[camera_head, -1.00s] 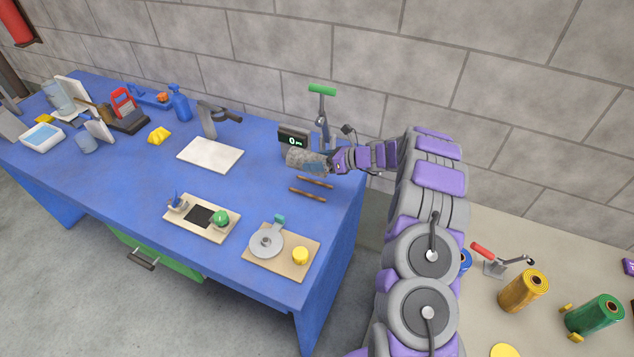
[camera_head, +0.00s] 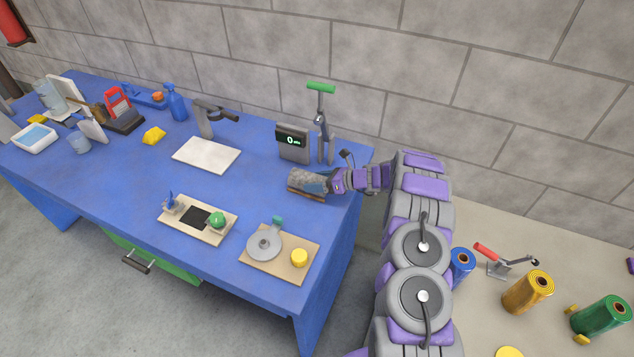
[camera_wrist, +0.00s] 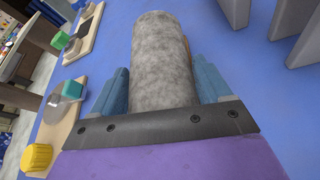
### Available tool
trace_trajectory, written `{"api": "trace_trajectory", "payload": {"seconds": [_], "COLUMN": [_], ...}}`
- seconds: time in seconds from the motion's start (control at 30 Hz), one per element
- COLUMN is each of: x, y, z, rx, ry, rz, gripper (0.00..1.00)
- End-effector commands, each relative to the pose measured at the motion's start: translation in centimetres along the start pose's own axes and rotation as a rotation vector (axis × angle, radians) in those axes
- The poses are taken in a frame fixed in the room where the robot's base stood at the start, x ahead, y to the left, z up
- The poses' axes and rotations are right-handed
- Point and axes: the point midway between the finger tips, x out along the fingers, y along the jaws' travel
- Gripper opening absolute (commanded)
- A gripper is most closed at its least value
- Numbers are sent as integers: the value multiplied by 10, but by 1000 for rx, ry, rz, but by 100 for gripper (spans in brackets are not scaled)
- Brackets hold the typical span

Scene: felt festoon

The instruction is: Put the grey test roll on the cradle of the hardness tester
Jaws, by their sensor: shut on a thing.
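The grey test roll (camera_head: 302,179) is mottled grey felt, lying on its side. My gripper (camera_head: 316,184) is shut on it, and in the wrist view the blue fingers sit on both sides of the roll (camera_wrist: 162,62). The cradle (camera_head: 299,193), made of brown wooden rails, lies directly under the roll and is mostly hidden by it. I cannot tell whether the roll touches the rails or is just above them. The hardness tester (camera_head: 293,144), with a dark display and a green-handled stand (camera_head: 321,88), stands behind the roll.
A board with a grey disc and yellow knob (camera_head: 299,258) lies in front. A white plate (camera_head: 206,155) is further left. The blue table (camera_head: 260,195) is clear between them. Its right edge is close to the cradle.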

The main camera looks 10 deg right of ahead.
Motion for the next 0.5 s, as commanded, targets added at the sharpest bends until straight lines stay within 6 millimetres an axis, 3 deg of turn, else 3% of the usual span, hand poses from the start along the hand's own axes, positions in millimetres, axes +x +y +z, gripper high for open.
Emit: {"api": "trace_trajectory", "payload": {"seconds": [0.27,0.3,0.5], "x": [0,0,0], "y": [-1,-1,-1], "z": [-1,-1,-1], "rx": [0,0,0], "ry": [-1,0,0], "rz": [-1,-1,-1], "gripper": [40,80,100]}}
